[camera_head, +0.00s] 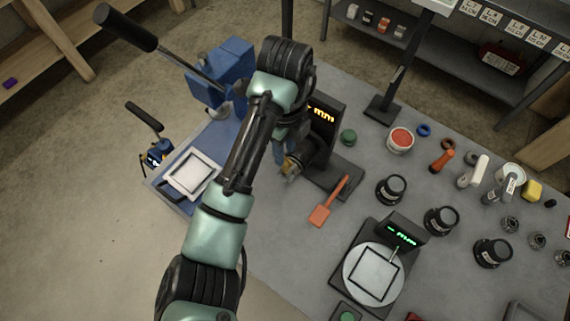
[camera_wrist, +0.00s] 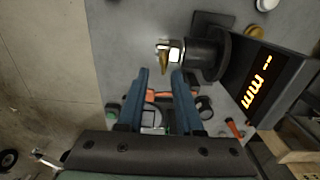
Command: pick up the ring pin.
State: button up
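A small brass-coloured pointed piece (camera_wrist: 164,63), which I take to be the ring pin, shows in the wrist view beside a shiny metal collar on a dark round holder (camera_wrist: 207,57). My gripper (camera_wrist: 159,76) has two blue fingers standing apart. The brass piece lies at the gap near the fingertips, closer to the right finger; I cannot tell whether they touch. Nothing is visibly clamped. In the head view my gripper (camera_head: 281,155) points down beside a black device with an orange display (camera_head: 321,115). My arm hides part of this spot there.
A blue press (camera_head: 220,72) with a long lever stands at the left, near a white square frame (camera_head: 192,174). An orange paddle (camera_head: 329,202) lies right of the gripper. A scale (camera_head: 374,272) and several dark round weights (camera_head: 391,188) stand farther right. Grey bench shows between them.

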aim_at(286, 163)
jog(key=shift+w+d+f+p, duration=0.15)
jog(key=shift+f+p, duration=0.55)
jog(key=shift+f, duration=1.2)
jog(key=shift+w+a+f+p, duration=0.15)
jog(key=shift+f+p, duration=0.5)
jog(key=shift+f, duration=1.25)
jog(key=shift+d, duration=0.1)
grip_shut()
